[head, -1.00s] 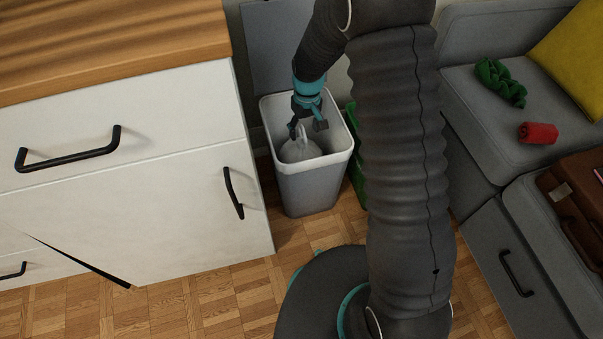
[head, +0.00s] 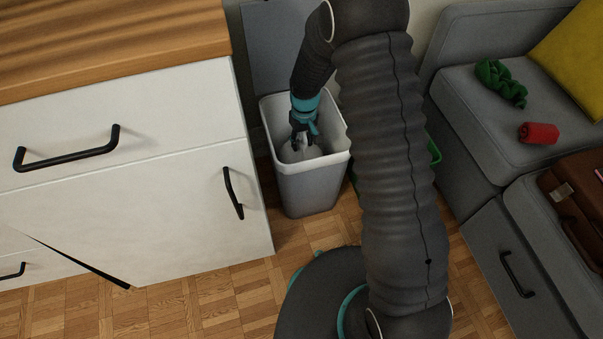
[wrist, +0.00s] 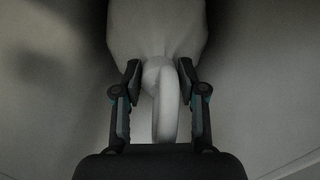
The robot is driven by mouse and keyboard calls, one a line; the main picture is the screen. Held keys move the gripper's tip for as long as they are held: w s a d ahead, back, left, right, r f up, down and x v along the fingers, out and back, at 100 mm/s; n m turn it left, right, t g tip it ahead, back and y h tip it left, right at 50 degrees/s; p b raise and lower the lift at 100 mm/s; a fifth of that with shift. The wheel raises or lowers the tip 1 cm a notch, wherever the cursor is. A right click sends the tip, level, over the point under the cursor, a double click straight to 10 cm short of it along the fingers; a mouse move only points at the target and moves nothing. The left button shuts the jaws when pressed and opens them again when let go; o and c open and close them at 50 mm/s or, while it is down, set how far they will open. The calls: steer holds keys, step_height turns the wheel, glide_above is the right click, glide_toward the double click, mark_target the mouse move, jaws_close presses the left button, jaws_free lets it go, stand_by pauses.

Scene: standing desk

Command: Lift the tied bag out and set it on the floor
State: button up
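The tied bag (wrist: 157,32) is pale, with a knot and an upright loop at its top. It sits low inside the grey bin (head: 310,185), which has a white rim; in the head view only a little of it shows. My gripper (wrist: 158,72) reaches down into the bin from above. In the wrist view its two fingertips press in on either side of the knot, with the loop standing between the fingers. The bag's lower part is hidden.
A white cabinet (head: 120,210) with black handles stands close on the bin's left. A green container (head: 434,150) shows partly behind my arm on the right. A grey sofa (head: 470,110) stands farther right. Parquet floor (head: 235,300) is clear in front of the cabinet.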

steer(key=c, duration=0.5)
steer(key=shift+c, duration=0.2)
steer(key=shift+r, duration=0.1)
step_height(320, 180, up, 40)
steer(key=p, duration=0.6)
stand_by(0.4)
